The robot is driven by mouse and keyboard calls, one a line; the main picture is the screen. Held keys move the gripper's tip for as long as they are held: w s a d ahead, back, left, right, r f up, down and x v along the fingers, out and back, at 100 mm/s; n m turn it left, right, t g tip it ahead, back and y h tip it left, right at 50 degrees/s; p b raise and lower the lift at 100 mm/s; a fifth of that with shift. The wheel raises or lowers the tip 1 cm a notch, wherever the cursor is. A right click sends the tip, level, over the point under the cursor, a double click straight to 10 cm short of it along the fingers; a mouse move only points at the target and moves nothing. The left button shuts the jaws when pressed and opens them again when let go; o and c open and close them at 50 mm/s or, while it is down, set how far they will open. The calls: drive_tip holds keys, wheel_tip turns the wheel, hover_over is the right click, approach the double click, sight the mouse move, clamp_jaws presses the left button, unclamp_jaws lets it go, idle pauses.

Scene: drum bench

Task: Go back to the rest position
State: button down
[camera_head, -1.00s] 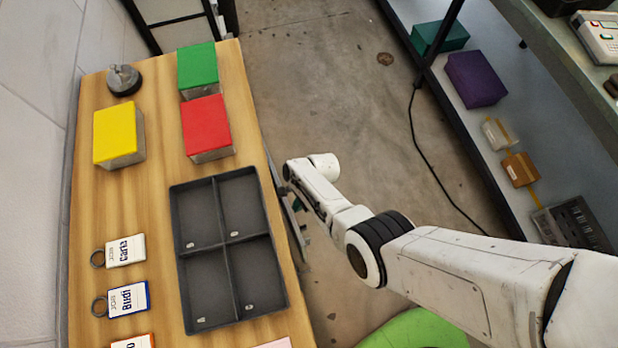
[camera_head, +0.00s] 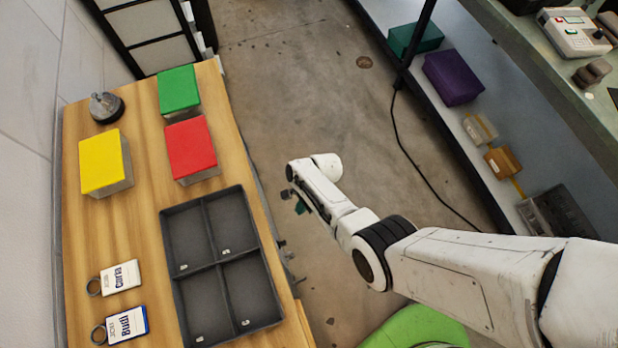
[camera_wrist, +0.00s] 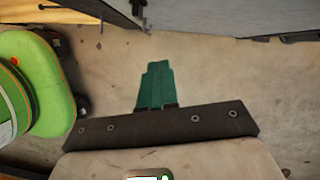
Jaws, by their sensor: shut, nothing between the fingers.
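My gripper (camera_head: 300,207) hangs below my white arm, over the floor to the right of the wooden bench (camera_head: 140,220). In the head view it is mostly hidden by my wrist, with only a bit of teal finger showing. In the wrist view my gripper (camera_wrist: 157,68) shows its teal fingers pressed together, with nothing between them and bare concrete floor beyond. My arm reaches in from the lower right of the head view.
On the bench are a dark four-compartment tray (camera_head: 212,262), green (camera_head: 178,90), red (camera_head: 190,147) and yellow (camera_head: 101,163) boxes, and name tags (camera_head: 120,277). A shelf with a purple box (camera_head: 453,77) stands right. Open floor lies between.

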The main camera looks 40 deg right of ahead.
drive_tip(key=p+v, duration=0.2)
drive_tip(key=v, duration=0.5)
drive_tip(key=shift+s, duration=0.35)
